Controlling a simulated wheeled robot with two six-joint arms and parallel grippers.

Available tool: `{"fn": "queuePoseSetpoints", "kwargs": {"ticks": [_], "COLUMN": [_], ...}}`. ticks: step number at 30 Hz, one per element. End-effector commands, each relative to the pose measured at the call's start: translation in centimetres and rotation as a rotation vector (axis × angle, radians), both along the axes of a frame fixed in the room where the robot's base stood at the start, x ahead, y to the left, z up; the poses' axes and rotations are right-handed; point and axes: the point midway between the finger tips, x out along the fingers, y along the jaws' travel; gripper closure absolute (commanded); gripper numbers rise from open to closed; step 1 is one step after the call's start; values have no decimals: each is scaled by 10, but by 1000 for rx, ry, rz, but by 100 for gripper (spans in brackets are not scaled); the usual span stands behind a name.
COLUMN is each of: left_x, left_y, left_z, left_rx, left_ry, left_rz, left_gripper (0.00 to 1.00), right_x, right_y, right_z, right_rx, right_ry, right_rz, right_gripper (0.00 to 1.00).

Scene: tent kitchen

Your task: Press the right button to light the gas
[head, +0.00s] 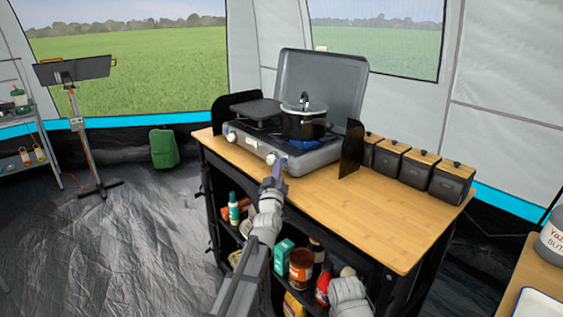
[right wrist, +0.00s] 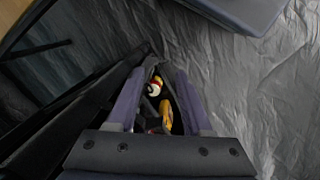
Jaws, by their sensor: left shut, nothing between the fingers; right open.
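The grey two-burner gas stove (head: 318,158) stands on the wooden counter with its lid up. Its left knob (head: 231,137) and right knob (head: 270,158) are on the front panel. A black pot (head: 303,125) with a glass lid sits over the right burner; a blue patch shows below it, and I cannot tell if it is flame. My left gripper (head: 279,168) is shut and empty, its tip at the front panel just right of the right knob; contact is unclear. My right gripper (right wrist: 160,75) is open and empty in the right wrist view, low beside the counter.
The counter (head: 385,225) has clear wood in front of and right of the stove. Black windscreens (head: 351,148) flank the stove. Several dark canisters (head: 452,183) stand at the right. Below are open shelves with a red can (head: 300,268) and bottles.

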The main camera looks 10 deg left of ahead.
Motion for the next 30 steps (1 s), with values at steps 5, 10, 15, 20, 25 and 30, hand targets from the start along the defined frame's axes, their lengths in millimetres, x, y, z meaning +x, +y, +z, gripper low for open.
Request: {"fn": "queuePoseSetpoints", "kwargs": {"ticks": [5,10,15,20,25,30], "left_x": [0,-3,-10,-14,-13,-17], "left_y": [0,2,7,10,10,13], "left_z": [0,0,0,0,0,0], "left_rx": [0,2,1,1,0,1], "left_ry": [1,1,0,1,1,0], "left_rz": [0,0,0,0,0,0], "left_gripper": [100,100,100,100,100,100], "right_x": [0,0,0,0,0,0], "right_y": [0,0,0,0,0,0], "right_z": [0,0,0,0,0,0], "right_rx": [0,0,0,0,0,0], "right_ry": [0,0,0,0,0,0], "right_rz": [0,0,0,0,0,0], "right_gripper": [50,50,50,50,50,50]}}
